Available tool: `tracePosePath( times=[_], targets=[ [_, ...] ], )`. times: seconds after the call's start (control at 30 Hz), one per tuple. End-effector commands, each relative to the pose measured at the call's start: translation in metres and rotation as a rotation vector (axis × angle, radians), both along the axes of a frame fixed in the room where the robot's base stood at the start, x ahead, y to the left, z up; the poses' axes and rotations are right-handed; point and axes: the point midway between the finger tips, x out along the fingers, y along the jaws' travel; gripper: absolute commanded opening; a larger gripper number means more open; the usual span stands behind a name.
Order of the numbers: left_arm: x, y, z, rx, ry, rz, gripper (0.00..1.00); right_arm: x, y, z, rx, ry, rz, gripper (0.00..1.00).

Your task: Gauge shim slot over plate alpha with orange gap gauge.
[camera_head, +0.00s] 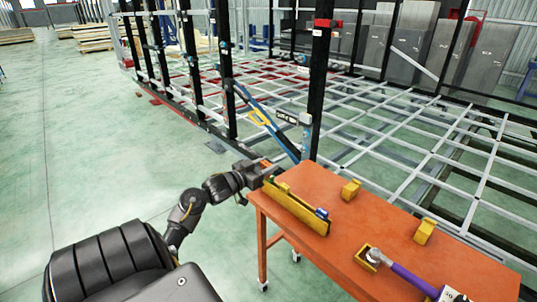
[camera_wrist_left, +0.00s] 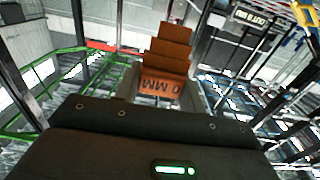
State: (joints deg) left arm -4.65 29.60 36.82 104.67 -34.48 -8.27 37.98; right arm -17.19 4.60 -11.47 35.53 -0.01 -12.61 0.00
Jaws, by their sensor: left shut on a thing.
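My left gripper (camera_head: 257,170) is shut on the orange gap gauge (camera_head: 266,163), just beyond the table's left corner. In the left wrist view the gauge (camera_wrist_left: 166,55) is a stepped orange block between the fingers, with upside-down lettering ending in "MM" on its nearest step. The gauge is clear of the frame posts there, with no visible contact. A dark plate with a white label (camera_wrist_left: 250,18) shows at the upper right of that view; its text is too small to read surely. I cannot identify plate alpha or the shim slot. My right gripper is not in view.
An orange table (camera_head: 320,180) holds a long yellow holder (camera_head: 297,207), yellow blocks (camera_head: 350,190) and a purple-handled tool (camera_head: 408,280). A black post (camera_head: 318,85) and blue diagonal brace (camera_head: 268,122) stand beyond. The floor at left is open.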

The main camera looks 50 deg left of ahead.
Motion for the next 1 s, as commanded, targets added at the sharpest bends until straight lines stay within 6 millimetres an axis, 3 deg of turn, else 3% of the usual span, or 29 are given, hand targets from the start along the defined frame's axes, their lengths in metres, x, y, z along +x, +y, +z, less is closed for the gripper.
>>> tracePosePath(
  times=[0.17,0.27,0.4,0.6,0.8,1.0],
  targets=[
    [0.0,-0.064,-0.014,-0.003,0.002,-0.093,0.18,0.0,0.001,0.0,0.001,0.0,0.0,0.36],
    [-0.006,-0.12,-0.021,-0.004,0.0,-0.175,0.18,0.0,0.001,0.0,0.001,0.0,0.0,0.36],
    [-0.022,-0.201,-0.024,-0.004,-0.001,-0.293,0.18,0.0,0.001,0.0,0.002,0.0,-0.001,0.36],
    [-0.052,-0.291,-0.015,-0.002,-0.003,-0.427,0.18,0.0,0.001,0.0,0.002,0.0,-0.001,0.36],
    [-0.073,-0.335,-0.005,0.0,0.0,-0.495,0.18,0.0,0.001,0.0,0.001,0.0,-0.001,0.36],
    [-0.078,-0.343,-0.003,-0.001,0.0,-0.508,0.18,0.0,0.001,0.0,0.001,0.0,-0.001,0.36]
  ],
)
